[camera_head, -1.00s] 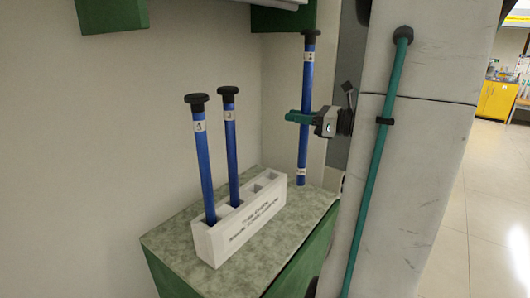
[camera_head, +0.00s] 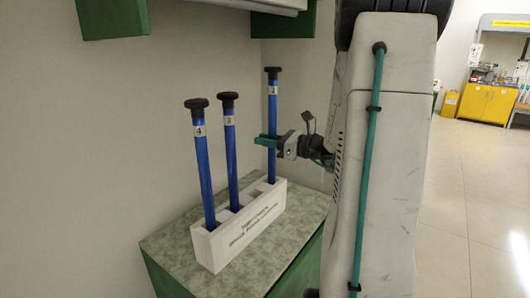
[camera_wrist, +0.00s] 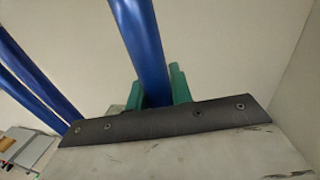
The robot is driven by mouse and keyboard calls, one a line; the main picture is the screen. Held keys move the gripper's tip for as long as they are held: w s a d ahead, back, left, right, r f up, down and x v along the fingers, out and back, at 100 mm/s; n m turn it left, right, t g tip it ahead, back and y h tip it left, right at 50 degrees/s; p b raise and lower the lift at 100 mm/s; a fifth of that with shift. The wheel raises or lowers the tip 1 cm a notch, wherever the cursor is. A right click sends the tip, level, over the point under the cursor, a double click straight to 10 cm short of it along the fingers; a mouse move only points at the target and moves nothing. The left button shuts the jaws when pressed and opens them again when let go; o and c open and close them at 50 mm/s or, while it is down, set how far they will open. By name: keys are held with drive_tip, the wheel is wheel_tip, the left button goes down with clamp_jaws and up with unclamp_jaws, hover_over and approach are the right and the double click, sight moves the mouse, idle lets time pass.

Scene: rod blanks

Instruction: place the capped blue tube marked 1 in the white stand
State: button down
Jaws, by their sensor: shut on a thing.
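The capped blue tube marked 1 (camera_head: 272,112) stands upright at the far right end of the white stand (camera_head: 235,232). Its lower end meets the top of the stand by the end slot; I cannot tell how deep it sits. My gripper (camera_head: 267,142) has green fingers shut on this tube around mid-height. In the wrist view the tube (camera_wrist: 140,45) runs up between the green fingers (camera_wrist: 153,90). Its cap and lower end are out of that view.
Blue capped tubes marked 4 (camera_head: 203,165) and 3 (camera_head: 231,150) stand in the left part of the stand, leaning slightly. The stand is on a green-sided bench (camera_head: 165,250) against a wall. A shelf (camera_head: 240,6) hangs above.

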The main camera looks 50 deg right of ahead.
drive_tip(key=f, duration=0.4)
drive_tip(key=shift+w, duration=0.2)
drive_tip(key=shift+f, duration=0.15)
drive_tip(key=c, duration=1.2)
unclamp_jaws()
drive_tip(key=shift+c, duration=0.2)
drive_tip(key=shift+r, duration=0.2)
drive_tip(key=v, duration=1.2)
